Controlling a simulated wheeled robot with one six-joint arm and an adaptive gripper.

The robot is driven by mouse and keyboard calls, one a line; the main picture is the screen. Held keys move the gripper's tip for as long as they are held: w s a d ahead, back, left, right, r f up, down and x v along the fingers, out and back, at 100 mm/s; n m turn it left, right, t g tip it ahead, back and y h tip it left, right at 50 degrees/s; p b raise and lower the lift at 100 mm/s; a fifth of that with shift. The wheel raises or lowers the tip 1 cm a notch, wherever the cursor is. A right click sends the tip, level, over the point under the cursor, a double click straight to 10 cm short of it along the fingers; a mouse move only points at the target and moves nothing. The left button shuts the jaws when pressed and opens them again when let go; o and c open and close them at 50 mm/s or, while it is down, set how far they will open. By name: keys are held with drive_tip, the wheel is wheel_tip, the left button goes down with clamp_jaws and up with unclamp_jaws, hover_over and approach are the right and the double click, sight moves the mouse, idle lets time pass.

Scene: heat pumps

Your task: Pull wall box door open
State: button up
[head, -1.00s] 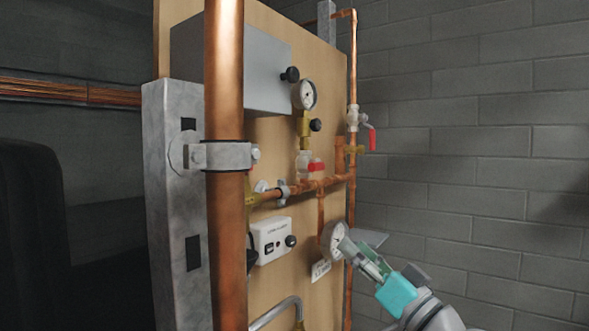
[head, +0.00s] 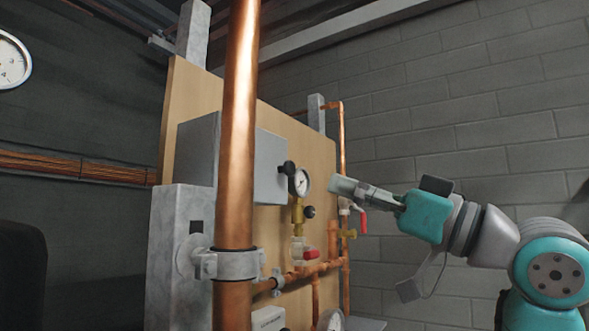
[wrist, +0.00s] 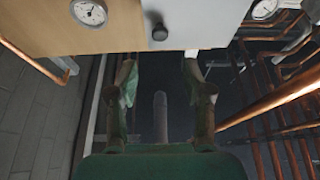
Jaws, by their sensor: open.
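The wall box (head: 200,150) is a grey metal box on the wooden board. Its door (head: 268,168) appears closed, and a black knob (head: 288,168) sticks out near the door's right edge. In the wrist view the knob (wrist: 159,33) is on the grey panel (wrist: 200,28), beyond the fingertips and roughly centred between them. My gripper (head: 338,186) is to the right of the box in the head view, at about knob height and apart from it. In the wrist view its two fingers (wrist: 160,80) are spread, with nothing between them.
A pressure gauge (head: 300,182) on a brass valve (head: 298,212) sits close beside the knob. A red-handled valve (head: 362,220) and copper pipe (head: 342,130) lie behind my gripper. A thick copper pipe (head: 236,130) stands in front of the box. Free room is to the right.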

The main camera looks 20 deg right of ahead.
sight(293, 168)
drive_tip(key=x, duration=1)
drive_tip(key=shift+w+a, duration=0.1)
drive_tip(key=shift+w, duration=0.05)
clamp_jaws()
